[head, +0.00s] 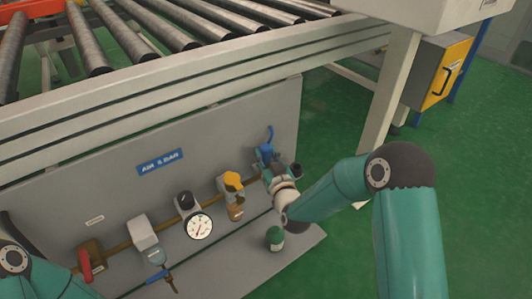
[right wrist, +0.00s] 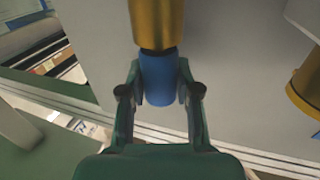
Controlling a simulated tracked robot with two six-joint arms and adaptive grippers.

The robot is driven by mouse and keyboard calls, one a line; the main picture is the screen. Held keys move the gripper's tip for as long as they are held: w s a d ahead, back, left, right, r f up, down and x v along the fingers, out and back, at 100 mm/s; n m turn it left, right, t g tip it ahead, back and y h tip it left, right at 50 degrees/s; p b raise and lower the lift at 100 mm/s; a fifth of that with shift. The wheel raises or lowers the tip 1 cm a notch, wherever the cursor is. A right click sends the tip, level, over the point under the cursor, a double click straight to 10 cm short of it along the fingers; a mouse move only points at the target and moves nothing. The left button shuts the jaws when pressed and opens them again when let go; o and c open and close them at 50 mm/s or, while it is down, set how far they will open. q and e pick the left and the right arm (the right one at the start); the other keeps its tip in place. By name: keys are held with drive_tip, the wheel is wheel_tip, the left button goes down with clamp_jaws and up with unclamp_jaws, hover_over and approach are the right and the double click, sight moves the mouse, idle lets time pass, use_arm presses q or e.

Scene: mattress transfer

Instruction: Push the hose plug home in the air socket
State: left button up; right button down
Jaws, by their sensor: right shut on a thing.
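My right gripper (head: 267,158) is at the right end of the grey panel, its arm coming in from the right. In the right wrist view the gripper (right wrist: 160,98) is shut on the blue hose plug (right wrist: 158,82), one finger on each side. The plug also shows in the head view (head: 265,151), partly hidden by the gripper. The brass air socket (right wrist: 157,22) is directly in line with the plug, and their ends meet at a dark ring. How deep the plug sits is hidden. My left gripper is out of view; only part of its arm shows at lower left.
The panel (head: 115,190) carries a blue air sign (head: 160,162), a pressure gauge (head: 199,226), a yellow knob (head: 233,180) and a red lever (head: 84,265). A green bottle-like thing (head: 275,239) stands below my right gripper. A roller conveyor (head: 180,85) runs above. Green floor is open at right.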

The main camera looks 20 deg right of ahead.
drive_tip(key=shift+f, duration=0.3)
drive_tip(key=c, duration=0.7)
unclamp_jaws()
drive_tip(key=shift+c, duration=0.2)
drive_tip(key=s, duration=1.2)
drive_tip(key=shift+d, duration=0.2)
drive_tip(key=shift+f, duration=0.1)
